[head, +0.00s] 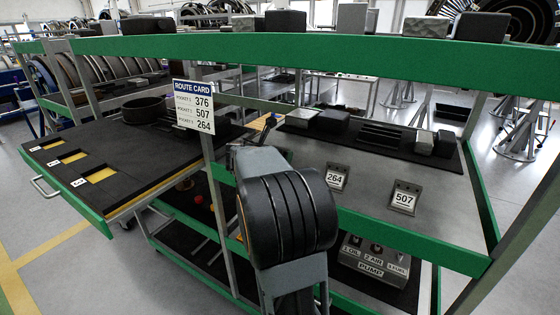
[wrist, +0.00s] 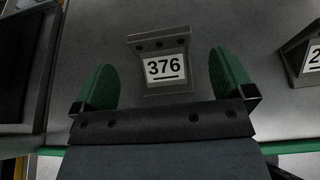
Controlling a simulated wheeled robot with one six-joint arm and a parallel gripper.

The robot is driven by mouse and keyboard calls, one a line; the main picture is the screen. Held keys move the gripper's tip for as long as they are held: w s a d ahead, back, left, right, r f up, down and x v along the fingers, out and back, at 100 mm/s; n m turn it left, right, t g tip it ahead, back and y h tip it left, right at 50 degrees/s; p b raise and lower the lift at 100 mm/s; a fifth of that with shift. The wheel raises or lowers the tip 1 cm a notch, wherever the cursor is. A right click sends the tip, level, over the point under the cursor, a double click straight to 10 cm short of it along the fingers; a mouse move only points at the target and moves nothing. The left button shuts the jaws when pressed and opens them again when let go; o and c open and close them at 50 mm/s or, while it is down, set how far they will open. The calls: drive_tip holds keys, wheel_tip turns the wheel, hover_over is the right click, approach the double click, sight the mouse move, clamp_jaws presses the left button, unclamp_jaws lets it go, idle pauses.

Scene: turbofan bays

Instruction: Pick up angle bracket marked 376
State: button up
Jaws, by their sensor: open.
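The angle bracket marked 376 (wrist: 163,68) stands on the grey shelf in the wrist view, its number plate facing the camera. My gripper (wrist: 163,84) is open, with one green finger on each side of the bracket and a gap on both sides. It is not gripping the bracket. In the head view my arm hides the gripper and the 376 bracket. The bracket marked 264 (head: 336,176) and the bracket marked 507 (head: 405,197) stand on the same shelf to the right. Part of a neighbouring bracket (wrist: 313,57) shows at the right of the wrist view.
A green rail (head: 400,238) runs along the shelf's front edge, and another green beam (head: 300,48) crosses above. A route card (head: 194,107) hangs on the post at left. Dark blocks (head: 332,122) and a slotted rack (head: 380,135) stand behind the brackets. A black pocketed drawer (head: 110,165) juts out left.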

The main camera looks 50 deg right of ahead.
drive_tip(key=shift+p+x, duration=0.5)
drive_tip(key=shift+x, duration=2.45)
drive_tip(key=shift+c, duration=0.3)
drive_tip(key=c, duration=0.9)
